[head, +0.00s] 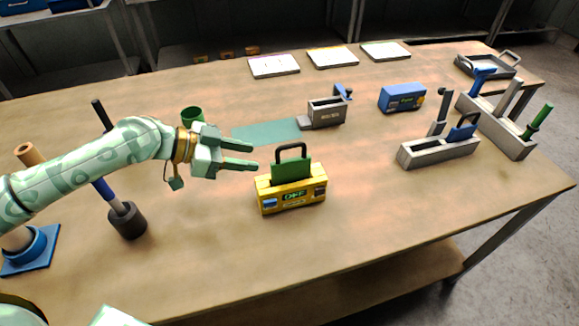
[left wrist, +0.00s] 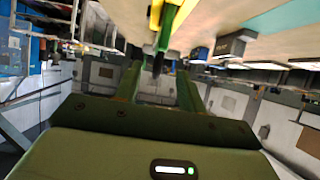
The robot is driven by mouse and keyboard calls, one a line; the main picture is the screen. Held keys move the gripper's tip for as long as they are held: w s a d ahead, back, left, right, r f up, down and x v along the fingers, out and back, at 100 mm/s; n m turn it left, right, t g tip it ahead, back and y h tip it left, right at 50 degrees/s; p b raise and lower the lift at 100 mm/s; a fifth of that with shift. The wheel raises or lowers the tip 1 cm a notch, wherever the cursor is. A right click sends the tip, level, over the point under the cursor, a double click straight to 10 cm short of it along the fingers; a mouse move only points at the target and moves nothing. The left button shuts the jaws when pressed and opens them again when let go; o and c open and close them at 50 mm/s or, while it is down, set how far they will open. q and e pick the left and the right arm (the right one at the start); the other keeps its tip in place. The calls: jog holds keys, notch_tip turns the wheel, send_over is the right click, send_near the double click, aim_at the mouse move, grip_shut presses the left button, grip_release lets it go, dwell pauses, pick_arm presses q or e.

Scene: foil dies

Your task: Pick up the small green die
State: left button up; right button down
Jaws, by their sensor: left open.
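A green die with a dark loop handle (head: 291,171) stands upright in the slot of a yellow box (head: 291,199) near the middle of the table. In the left wrist view the green die (left wrist: 172,27) shows at the top, between and beyond the fingers, beside a strip of yellow. My left gripper (head: 255,157) is open and empty, just left of the die's handle, with its fingers pointing right toward it. It also shows in the left wrist view (left wrist: 158,75). They look apart. My right gripper is not in view.
A grey holder (head: 438,153) with a blue-handled die and a long grey rack (head: 500,125) with a green-handled tool stand at right. A blue box (head: 401,97) and a grey box (head: 327,111) are behind. A green cup (head: 192,115) is behind my left gripper. The front table is clear.

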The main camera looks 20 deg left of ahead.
aim_at(281, 161)
pick_arm(q)
jog(key=x, duration=1.2)
jog(key=shift+w+a+r+b, duration=0.1)
jog(key=shift+w+b, duration=0.05)
jog(key=shift+b, duration=0.15)
grip_shut()
